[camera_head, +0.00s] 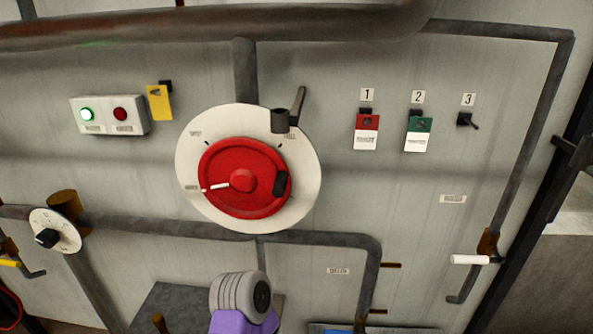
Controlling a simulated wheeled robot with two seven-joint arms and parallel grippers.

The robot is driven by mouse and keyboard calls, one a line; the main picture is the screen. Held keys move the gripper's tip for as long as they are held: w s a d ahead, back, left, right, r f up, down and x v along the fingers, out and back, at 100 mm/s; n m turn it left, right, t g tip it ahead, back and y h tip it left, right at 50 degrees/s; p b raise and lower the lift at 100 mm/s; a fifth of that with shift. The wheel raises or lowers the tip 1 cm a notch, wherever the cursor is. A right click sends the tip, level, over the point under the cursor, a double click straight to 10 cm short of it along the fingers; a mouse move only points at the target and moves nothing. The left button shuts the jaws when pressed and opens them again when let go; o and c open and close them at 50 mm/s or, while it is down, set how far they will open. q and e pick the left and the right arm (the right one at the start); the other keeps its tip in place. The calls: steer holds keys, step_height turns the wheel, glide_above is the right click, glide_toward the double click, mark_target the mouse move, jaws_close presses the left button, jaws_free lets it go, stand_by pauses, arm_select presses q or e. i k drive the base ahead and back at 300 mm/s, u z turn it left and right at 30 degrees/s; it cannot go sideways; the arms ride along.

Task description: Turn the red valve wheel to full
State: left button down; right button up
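The red valve wheel (242,163) sits on a round white dial plate (301,205) in the middle of the grey wall panel. A white pointer line (216,187) on the wheel points left, toward a small label at the plate's left edge. Another label is at the upper left of the plate, and one at the upper right seems to read "FULL". A black grip (281,183) is on the wheel's right rim. A dark lever on a short post (285,117) stands at the plate's upper right edge. Neither gripper shows.
A lit green lamp (87,114) and red button (120,114) are at left, beside a yellow tag (159,103). Red (366,132) and green (418,134) tags hang under numbers 1 and 2; a switch (467,119) is under 3. A pipe (310,237) runs below the wheel.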

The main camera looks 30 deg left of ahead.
mark_target(243, 177)
steer(key=z, duration=0.35)
steer(key=k, duration=0.55)
steer(key=u, duration=1.1)
steer(key=i, duration=0.5)
steer(key=z, duration=0.05)
